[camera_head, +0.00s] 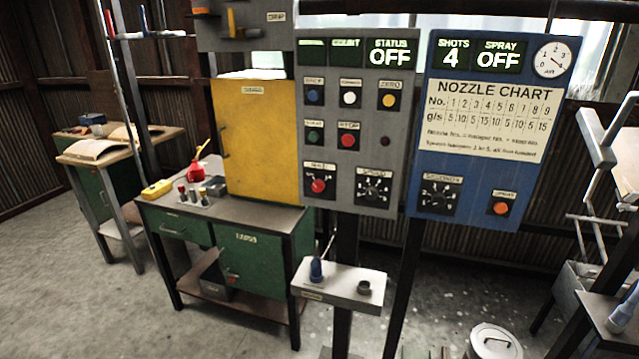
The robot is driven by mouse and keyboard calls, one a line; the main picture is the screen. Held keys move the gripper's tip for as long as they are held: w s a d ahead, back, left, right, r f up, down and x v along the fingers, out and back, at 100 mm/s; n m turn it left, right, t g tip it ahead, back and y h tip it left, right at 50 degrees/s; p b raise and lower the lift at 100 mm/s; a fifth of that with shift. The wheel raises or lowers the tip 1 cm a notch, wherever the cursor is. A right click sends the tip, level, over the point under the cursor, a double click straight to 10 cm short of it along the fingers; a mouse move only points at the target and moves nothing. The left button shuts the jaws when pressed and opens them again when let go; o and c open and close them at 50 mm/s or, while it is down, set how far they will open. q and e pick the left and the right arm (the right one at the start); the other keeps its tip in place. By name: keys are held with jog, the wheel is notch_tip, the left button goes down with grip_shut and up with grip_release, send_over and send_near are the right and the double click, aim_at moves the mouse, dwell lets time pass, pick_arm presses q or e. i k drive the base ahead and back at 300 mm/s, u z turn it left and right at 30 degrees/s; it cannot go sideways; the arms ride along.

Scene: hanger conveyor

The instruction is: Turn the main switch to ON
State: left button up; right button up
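The grey control panel (350,140) stands at the centre, and its status display (390,53) reads OFF. At its lower left is a black plate with a red rotary knob, which looks like the main switch (318,186). Its label is small and blurred, and I cannot tell the knob's exact pointing direction. A black dial (374,189) sits just right of it. Above are several buttons, including a red one (348,140). Neither of my grippers is in view, and nothing visible touches the panel.
A blue panel (472,140) with a nozzle chart adjoins on the right; its spray display reads OFF. A small shelf (335,283) with a blue-topped item (316,270) juts out below. A yellow cabinet (262,140) on a green bench (188,232) stands left.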

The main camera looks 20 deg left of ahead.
aim_at(318, 186)
jog(key=z, duration=0.55)
jog(key=k, duration=0.65)
jog(key=z, duration=0.85)
jog(key=i, duration=0.75)
jog(key=u, duration=0.55)
jog(key=i, duration=0.75)
jog(key=u, duration=0.8)
